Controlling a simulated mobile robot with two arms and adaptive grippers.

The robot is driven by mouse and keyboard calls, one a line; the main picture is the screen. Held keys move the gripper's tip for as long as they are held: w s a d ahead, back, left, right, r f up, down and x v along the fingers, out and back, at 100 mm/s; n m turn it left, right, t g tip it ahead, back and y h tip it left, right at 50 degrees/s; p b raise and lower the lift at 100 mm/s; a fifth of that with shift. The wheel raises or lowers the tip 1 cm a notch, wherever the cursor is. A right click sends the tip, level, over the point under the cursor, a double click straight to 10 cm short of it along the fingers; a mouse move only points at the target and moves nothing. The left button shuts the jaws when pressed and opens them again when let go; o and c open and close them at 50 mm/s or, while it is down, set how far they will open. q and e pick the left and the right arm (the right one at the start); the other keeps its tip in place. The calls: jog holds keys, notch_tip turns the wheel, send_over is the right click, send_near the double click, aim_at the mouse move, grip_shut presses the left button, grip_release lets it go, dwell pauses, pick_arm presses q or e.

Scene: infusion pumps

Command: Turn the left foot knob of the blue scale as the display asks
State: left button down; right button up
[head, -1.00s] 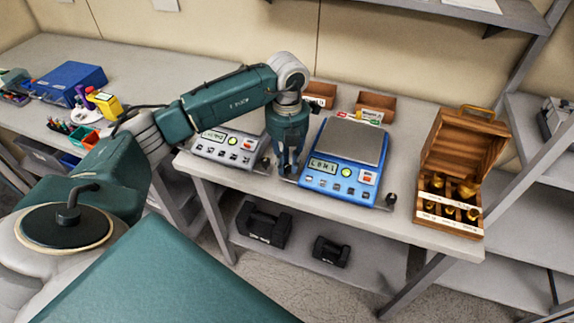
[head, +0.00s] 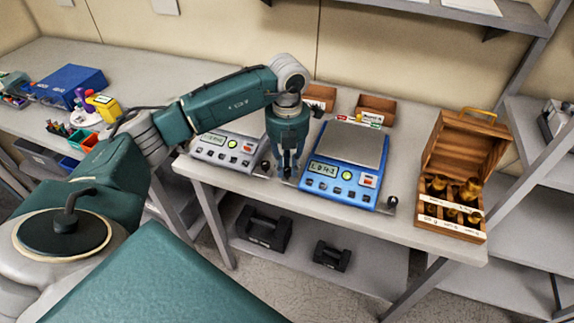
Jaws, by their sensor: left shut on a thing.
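The blue scale (head: 346,165) stands on the table with a grey weighing plate on top. Its lit display (head: 324,169) shows characters too small to read surely. Its right foot knob (head: 392,203) is a dark knob at the front right corner. My left gripper (head: 287,172) points down at the scale's front left corner and is shut on the left foot knob, which the fingers mostly hide. My right gripper is not in view.
A grey scale (head: 228,146) stands close to the left of my left gripper. An open wooden weight box (head: 455,180) stands at the right. Small brown bins (head: 376,107) are behind. Dark weights (head: 264,228) lie on the lower shelf.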

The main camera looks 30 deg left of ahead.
aim_at(288, 168)
pick_arm(q)
jog(key=shift+w+a+r, duration=0.1)
jog(key=shift+w+r, duration=0.2)
jog(key=shift+w, duration=0.05)
jog(key=c, duration=1.7)
grip_release()
jog(key=shift+c, duration=0.2)
jog(key=shift+o, duration=0.9)
jog(key=shift+f, duration=0.2)
notch_tip(288, 168, up, 12)
jog(key=shift+s, duration=0.1)
